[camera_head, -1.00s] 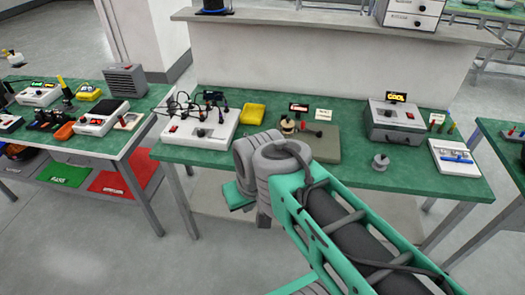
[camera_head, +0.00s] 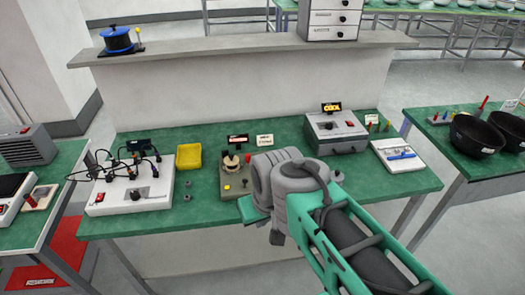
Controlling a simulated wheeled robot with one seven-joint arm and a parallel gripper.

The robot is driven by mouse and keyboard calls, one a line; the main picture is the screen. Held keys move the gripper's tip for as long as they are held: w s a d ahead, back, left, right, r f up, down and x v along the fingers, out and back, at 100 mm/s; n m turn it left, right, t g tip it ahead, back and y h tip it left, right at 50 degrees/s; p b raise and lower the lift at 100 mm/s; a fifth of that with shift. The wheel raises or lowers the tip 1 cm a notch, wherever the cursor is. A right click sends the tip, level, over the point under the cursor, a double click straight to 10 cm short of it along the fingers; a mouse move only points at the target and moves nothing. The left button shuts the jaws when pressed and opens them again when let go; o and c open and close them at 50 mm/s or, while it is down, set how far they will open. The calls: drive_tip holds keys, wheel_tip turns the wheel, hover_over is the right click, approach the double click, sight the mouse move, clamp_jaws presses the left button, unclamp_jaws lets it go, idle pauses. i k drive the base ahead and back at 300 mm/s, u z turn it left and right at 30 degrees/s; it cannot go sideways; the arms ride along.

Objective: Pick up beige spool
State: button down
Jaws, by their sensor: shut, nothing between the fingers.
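A small beige spool (camera_head: 231,160) stands upright on the olive-grey fixture (camera_head: 236,187) at the middle of the green workbench, under a small lit display. My arm's grey joints and green link cover the lower right of the picture and hide part of the bench right of the fixture. A grey bit (camera_head: 337,176) shows just past the arm; I cannot tell whether it is the second, pale spool seen earlier. My gripper's fingertips do not show, and nothing is seen touching the beige spool.
A white box with black cables (camera_head: 131,190) and a yellow tray (camera_head: 189,157) stand left of the fixture. A grey unit marked COOL (camera_head: 335,133) and a white tray with blue items (camera_head: 399,155) stand right. A raised shelf (camera_head: 220,47) runs behind.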

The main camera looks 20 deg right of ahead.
sight(231, 162)
drive_tip(key=z, duration=0.25)
drive_tip(key=i, duration=1.15)
drive_tip(key=u, duration=0.75)
drive_tip(key=k, duration=0.5)
drive_tip(key=u, duration=1.8)
